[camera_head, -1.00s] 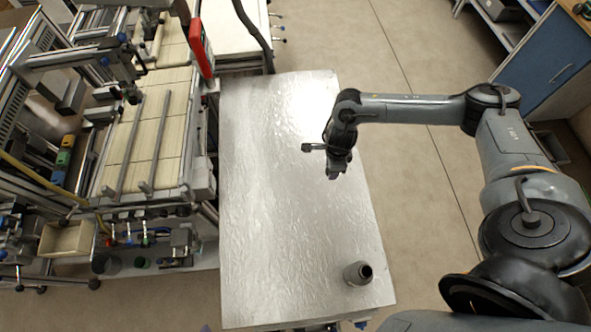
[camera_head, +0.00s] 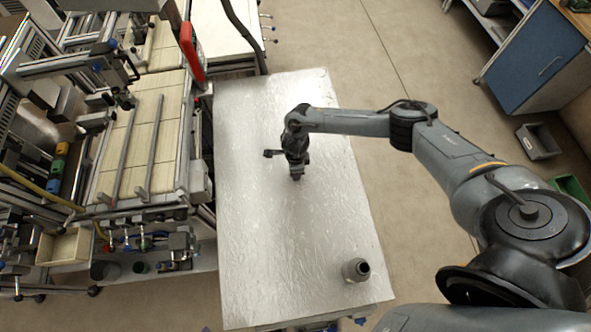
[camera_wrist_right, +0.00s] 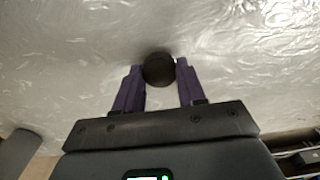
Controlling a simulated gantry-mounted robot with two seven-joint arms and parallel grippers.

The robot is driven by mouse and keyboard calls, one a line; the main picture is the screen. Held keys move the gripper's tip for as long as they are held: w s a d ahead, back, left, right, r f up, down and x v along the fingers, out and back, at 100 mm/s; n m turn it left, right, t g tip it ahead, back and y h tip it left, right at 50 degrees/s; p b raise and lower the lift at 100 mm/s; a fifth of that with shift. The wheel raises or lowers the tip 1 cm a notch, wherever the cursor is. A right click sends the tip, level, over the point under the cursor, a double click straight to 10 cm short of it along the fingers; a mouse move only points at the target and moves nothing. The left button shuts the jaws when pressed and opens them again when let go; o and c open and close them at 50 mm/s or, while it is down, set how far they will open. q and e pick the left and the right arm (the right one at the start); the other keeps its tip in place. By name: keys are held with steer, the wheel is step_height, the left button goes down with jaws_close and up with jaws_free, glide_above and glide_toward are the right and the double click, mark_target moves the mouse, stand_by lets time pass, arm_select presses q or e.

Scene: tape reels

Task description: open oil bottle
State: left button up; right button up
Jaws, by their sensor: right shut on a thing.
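A grey metal oil bottle (camera_head: 356,270) stands upright near the lower right corner of the silver table (camera_head: 235,250). Its top shows a dark round opening with no cap on it. My right gripper (camera_head: 296,175) is over the middle of the table, well away from the bottle, pointing down. In the right wrist view, my right gripper (camera_wrist_right: 159,68) has its purple fingers on either side of a dark round cap (camera_wrist_right: 158,70), shut on it. Whether the cap touches the table I cannot tell. My left gripper is not in view.
A machine bench with pale tiles (camera_head: 150,150) and rails stands left of the table. A red device (camera_head: 190,50) hangs at its edge. The table top is otherwise clear. A blue cabinet (camera_head: 535,65) stands at the upper right.

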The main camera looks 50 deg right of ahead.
steer(key=shift+f, duration=0.8)
steer(key=shift+f, duration=0.1)
steer(key=o, duration=1.2)
steer(key=shift+c, duration=0.2)
